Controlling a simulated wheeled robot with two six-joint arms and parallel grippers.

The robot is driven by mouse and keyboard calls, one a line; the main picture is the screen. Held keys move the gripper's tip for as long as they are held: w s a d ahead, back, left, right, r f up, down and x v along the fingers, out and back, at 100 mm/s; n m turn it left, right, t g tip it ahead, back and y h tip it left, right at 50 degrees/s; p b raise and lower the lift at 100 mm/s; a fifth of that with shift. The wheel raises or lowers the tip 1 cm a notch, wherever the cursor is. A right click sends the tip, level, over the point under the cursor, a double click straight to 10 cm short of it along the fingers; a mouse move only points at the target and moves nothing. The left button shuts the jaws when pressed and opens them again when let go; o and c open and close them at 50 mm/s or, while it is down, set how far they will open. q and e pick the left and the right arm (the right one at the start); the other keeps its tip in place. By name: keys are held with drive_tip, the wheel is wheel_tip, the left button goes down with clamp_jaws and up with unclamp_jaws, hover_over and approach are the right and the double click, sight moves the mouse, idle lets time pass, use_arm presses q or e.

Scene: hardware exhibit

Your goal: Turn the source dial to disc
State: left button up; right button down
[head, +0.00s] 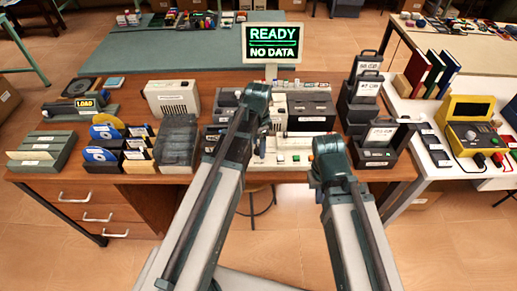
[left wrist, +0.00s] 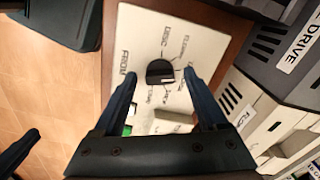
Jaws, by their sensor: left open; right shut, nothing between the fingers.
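The source dial (left wrist: 160,72) is a small dark knob on a pale panel (left wrist: 150,25), seen in the left wrist view. Labels ring it; one seems to read DISC, above the knob, and FROM stands to its left. I cannot tell clearly which label the knob points at. My left gripper (left wrist: 160,78) is open, with one finger on each side of the dial; whether either finger touches it is unclear. In the head view my left arm hides this gripper and the dial. My right arm reaches to the desk's front, but its gripper is hidden.
A grey drive unit (left wrist: 260,75) stands close to the right of the panel in the left wrist view. In the head view a screen (head: 272,43) reads READY, NO DATA. Blue discs (head: 103,131) stand at the desk's left; black boxes (head: 367,90) stand at its right.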

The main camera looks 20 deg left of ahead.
use_arm(q)
clamp_jaws()
idle(0.3)
drive_tip(key=n, duration=0.4)
drive_tip(key=shift+n, duration=0.3)
drive_tip(key=n, duration=0.3)
drive_tip(key=shift+n, duration=0.3)
drive_tip(key=n, duration=0.4)
drive_tip(key=shift+n, duration=2)
